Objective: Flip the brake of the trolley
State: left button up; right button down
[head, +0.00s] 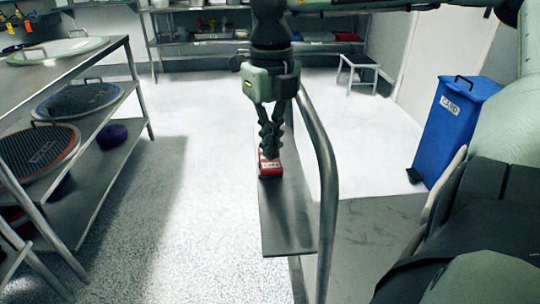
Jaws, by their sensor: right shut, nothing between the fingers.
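The trolley shows as a grey metal plate (287,220) with a bent tubular rail (325,165) on its right side. A small red brake (270,169) with a pale label sits at the far end of the plate. My right gripper (269,156) points down from above, its fingers closed, with the tips right at the brake's top. I cannot tell whether they touch it. The fingers hide part of the brake's far side. My left gripper is not in view.
A metal rack (128,92) with round sieves stands at the left. A blue bin (455,125) labelled CARD stands at the right. A small stool (358,70) and shelving (180,42) are at the back. The floor left of the plate is clear.

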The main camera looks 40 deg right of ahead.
aim_at(271, 164)
dwell(0.4)
jog(key=shift+f+b, duration=0.85)
jog(key=shift+f, duration=0.05)
dwell(0.4)
jog(key=shift+r+p, duration=1.85)
jog(key=shift+r, duration=1.75)
jog(key=shift+f, duration=0.1)
